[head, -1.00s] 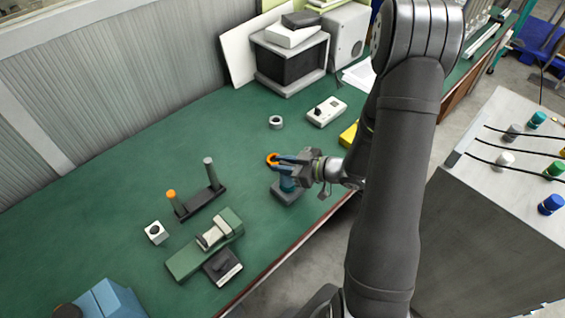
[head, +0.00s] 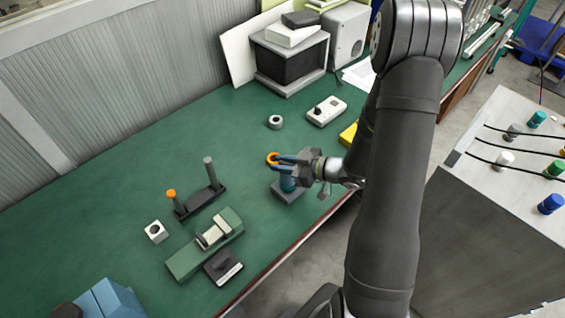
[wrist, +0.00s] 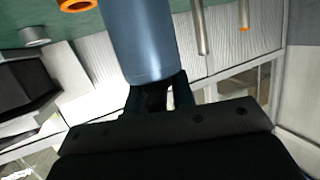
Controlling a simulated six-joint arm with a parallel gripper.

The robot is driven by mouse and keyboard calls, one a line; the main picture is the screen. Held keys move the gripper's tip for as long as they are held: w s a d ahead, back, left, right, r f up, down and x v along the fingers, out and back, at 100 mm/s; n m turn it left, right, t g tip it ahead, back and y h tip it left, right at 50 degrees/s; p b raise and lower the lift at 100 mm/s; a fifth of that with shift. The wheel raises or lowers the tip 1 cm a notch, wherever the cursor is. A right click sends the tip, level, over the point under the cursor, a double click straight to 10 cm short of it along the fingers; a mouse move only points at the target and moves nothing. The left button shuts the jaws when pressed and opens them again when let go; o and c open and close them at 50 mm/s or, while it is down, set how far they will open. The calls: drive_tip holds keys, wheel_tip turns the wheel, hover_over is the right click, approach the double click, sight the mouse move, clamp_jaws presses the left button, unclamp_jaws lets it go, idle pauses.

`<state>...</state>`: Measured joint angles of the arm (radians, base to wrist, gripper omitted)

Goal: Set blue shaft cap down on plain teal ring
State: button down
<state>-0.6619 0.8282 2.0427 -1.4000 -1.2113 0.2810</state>
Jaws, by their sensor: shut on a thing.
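My gripper (head: 289,160) is shut on the blue shaft cap, a smooth blue cylinder (wrist: 138,45) that fills the upper middle of the wrist view. In the head view my gripper is over a grey square base (head: 286,195) near the bench's front edge. A teal piece (head: 288,184), apparently the plain teal ring, shows on that base directly under the fingers. The fingers partly hide the cap and the top of the teal piece, so I cannot tell whether the two touch. An orange ring (head: 272,158) shows just left of the fingertips, and also in the wrist view (wrist: 75,4).
A dark stand with two posts (head: 200,203), one orange-topped, is left of my gripper. A green fixture (head: 185,262) and a white block (head: 155,232) are nearer the lower left. A grey ring (head: 276,122) and white switch box (head: 326,111) lie behind. Bench between them is clear.

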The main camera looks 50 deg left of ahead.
drive_tip(key=shift+f, duration=0.55)
drive_tip(key=c, duration=1.5)
unclamp_jaws()
drive_tip(key=shift+v, duration=5.5)
drive_tip(key=shift+x, duration=4.35)
